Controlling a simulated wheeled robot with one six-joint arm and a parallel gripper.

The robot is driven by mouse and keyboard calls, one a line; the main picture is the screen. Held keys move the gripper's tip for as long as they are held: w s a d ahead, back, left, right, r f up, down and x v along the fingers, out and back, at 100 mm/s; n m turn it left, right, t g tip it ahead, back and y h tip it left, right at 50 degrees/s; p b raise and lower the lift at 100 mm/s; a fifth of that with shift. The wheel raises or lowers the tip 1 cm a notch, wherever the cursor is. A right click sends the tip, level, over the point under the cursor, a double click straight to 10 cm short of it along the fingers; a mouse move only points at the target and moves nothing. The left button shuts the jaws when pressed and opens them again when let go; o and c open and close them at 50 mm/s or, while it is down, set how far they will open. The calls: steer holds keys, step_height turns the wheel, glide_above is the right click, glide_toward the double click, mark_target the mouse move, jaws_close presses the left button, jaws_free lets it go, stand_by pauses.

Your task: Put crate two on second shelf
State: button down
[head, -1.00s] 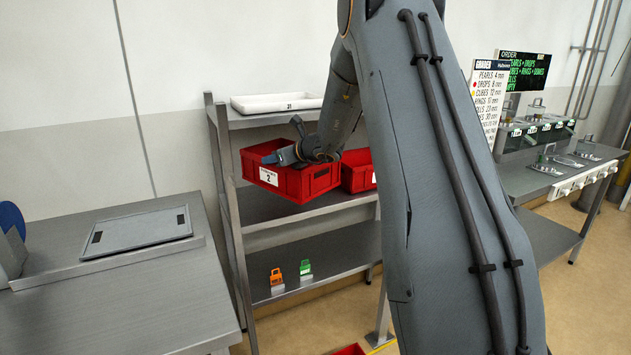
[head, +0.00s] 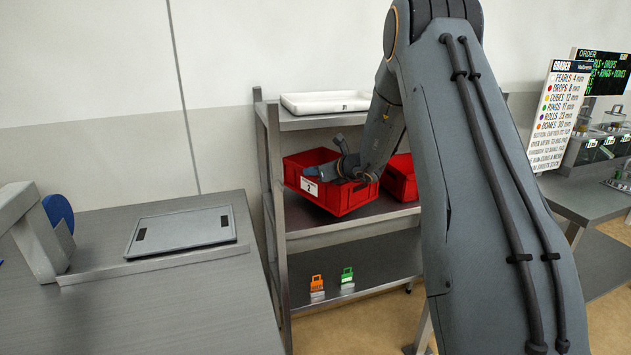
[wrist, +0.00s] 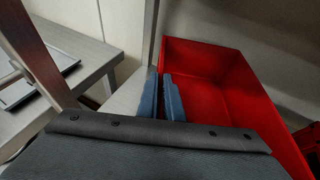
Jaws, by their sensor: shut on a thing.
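Crate two is a red open crate (head: 345,201) with a white label marked 2, at the left of the second shelf (head: 355,225) in the head view. My gripper (head: 312,171) is shut on the crate's wall near the label. In the wrist view its blue fingers (wrist: 163,97) are close together at the red crate's left side (wrist: 215,90), and the crate's inside looks empty. I cannot tell whether the crate's bottom touches the shelf or hangs just above it.
Another red crate (head: 401,180) stands close on the right, partly hidden by my arm. A white tray (head: 325,102) is on the top shelf. Orange (head: 317,285) and green (head: 347,277) tags sit on the low shelf. A steel post (head: 274,190) is close on the left; a bench (head: 170,300) is beyond.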

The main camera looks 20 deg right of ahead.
mark_target(313, 181)
steer(key=shift+f+p, duration=0.5)
steer(key=shift+f, duration=1.5)
steer(key=c, duration=1.9)
jaws_free()
